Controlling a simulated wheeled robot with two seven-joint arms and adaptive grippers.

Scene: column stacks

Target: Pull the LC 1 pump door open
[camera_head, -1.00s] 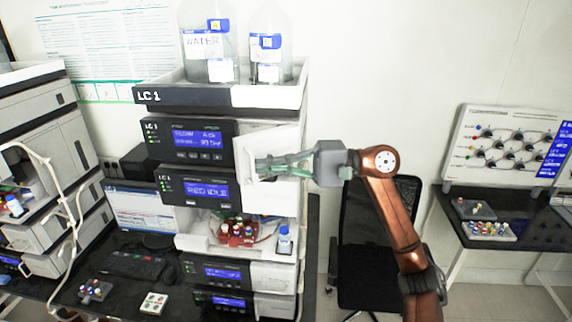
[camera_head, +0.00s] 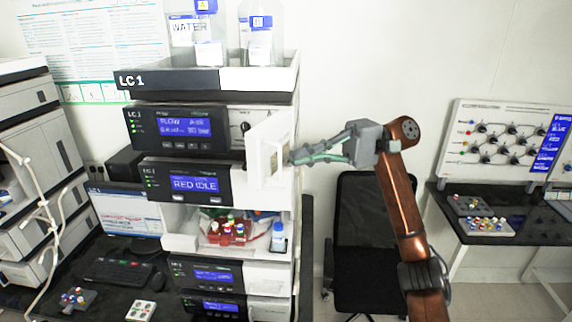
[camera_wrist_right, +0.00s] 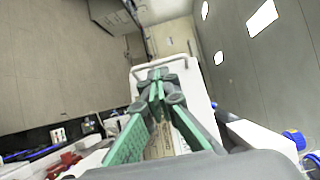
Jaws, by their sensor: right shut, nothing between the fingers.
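The LC 1 stack (camera_head: 185,82) stands left of centre in the head view. Its white pump door (camera_head: 268,150) stands swung out from the front at an angle, and a dark knob (camera_head: 245,128) shows in the pump bay behind it. My right gripper (camera_head: 291,158) is shut and empty, its fingertips at the door's right side; I cannot tell whether they touch it. In the right wrist view the closed green fingers (camera_wrist_right: 156,78) lie over the white door (camera_wrist_right: 198,90). My left gripper is not in view.
Bottles (camera_head: 258,35) stand in the tray on top of the stack. Below the door, an open bay holds red-capped vials (camera_head: 228,232) and a small blue-capped bottle (camera_head: 278,237). A black chair (camera_head: 368,230) stands to the right, under my right arm.

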